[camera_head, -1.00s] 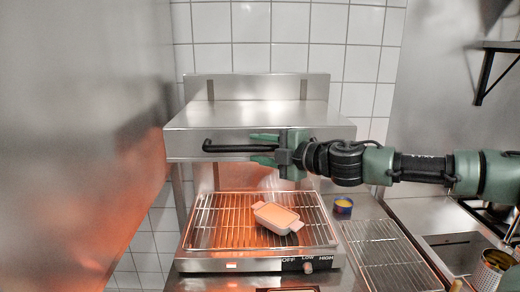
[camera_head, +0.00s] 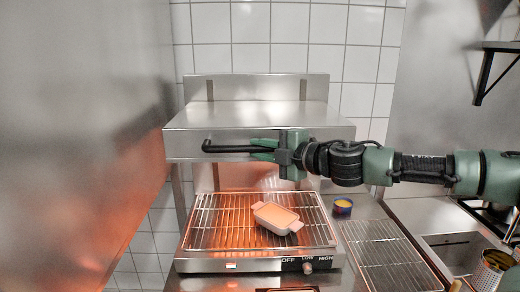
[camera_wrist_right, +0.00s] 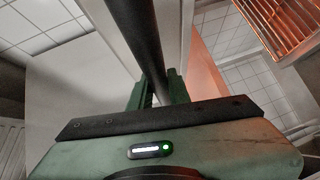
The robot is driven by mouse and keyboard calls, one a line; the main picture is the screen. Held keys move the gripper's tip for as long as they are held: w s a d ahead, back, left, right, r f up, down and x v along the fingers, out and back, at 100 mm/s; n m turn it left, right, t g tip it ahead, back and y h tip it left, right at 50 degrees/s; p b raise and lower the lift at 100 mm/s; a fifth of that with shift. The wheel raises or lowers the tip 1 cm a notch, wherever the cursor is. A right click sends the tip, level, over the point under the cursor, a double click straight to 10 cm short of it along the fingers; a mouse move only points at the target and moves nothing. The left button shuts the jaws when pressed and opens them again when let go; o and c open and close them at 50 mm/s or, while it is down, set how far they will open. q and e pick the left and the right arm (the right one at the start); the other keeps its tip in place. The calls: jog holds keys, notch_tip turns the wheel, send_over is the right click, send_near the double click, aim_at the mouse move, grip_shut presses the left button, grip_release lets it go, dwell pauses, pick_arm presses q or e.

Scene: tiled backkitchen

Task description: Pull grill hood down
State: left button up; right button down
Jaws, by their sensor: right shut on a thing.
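The grill hood (camera_head: 250,116) is a steel box raised above the wire grill rack (camera_head: 215,225), with a clear gap between them. A black bar handle (camera_head: 228,149) runs along the hood's front. My right gripper (camera_head: 264,149) comes in from the right and is shut on this handle. In the right wrist view the dark handle (camera_wrist_right: 140,40) passes between the two green fingers (camera_wrist_right: 157,92). A pale pink baking dish (camera_head: 277,217) with two side grips sits on the rack under the hood. My left gripper is not in view.
The grill base has a control knob (camera_head: 307,268) at its front. An empty wire rack (camera_head: 385,255) lies on the counter, beside a sink (camera_head: 450,250). A steel wall (camera_head: 80,150) is close on the left.

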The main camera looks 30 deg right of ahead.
dwell(0.8)
jog(key=shift+f, duration=0.1)
jog(key=shift+f+b, duration=0.55)
notch_tip(320, 180, down, 19)
jog(key=b, duration=1.8)
jog(key=shift+s+a+f, duration=0.1)
jog(key=c, duration=1.3)
grip_release()
jog(key=shift+r, duration=0.25)
